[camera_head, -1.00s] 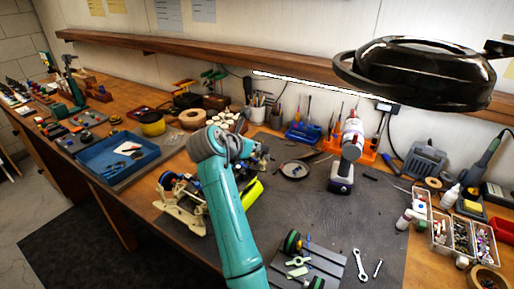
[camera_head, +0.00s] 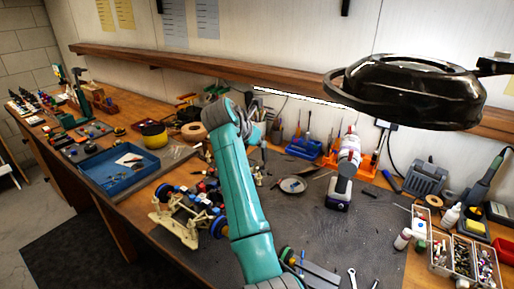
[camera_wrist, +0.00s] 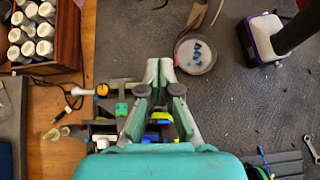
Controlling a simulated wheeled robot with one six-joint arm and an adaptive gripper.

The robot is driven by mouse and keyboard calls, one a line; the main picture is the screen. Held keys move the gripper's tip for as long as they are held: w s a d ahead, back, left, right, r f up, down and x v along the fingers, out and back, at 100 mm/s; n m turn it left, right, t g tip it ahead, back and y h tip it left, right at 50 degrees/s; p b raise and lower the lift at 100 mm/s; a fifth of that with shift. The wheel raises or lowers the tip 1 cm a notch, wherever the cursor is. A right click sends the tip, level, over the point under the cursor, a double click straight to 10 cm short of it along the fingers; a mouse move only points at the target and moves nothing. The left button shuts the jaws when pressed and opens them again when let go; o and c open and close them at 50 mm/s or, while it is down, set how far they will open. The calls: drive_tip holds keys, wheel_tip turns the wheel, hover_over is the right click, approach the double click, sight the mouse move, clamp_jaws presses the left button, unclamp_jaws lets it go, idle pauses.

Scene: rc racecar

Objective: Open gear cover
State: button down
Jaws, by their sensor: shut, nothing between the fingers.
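The RC car (camera_head: 182,212) stands on the dark work mat, with a cream frame and blue-rimmed wheels. My teal arm hides its right part in the head view. In the wrist view the car (camera_wrist: 110,108) lies below my gripper (camera_wrist: 164,68), which covers much of it; blue, green and yellow parts show around and between the fingers. My gripper is shut and empty, apparently above the car. In the head view it is mostly hidden behind my arm. I cannot single out the gear cover in either view.
A cordless screwdriver (camera_head: 344,172) stands on the mat, near a round dish (camera_head: 292,185). A blue tray (camera_head: 118,168) lies left of the car. A black lamp (camera_head: 410,90) hangs over the right side. Parts boxes (camera_head: 455,250) stand at right. The middle of the mat is fairly clear.

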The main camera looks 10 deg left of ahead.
drive_tip(key=shift+w+d+r, duration=0.1)
drive_tip(key=shift+w+d, duration=0.05)
drive_tip(key=shift+w, duration=0.35)
drive_tip(key=shift+r, duration=0.15)
idle(0.3)
drive_tip(key=shift+r, duration=0.65)
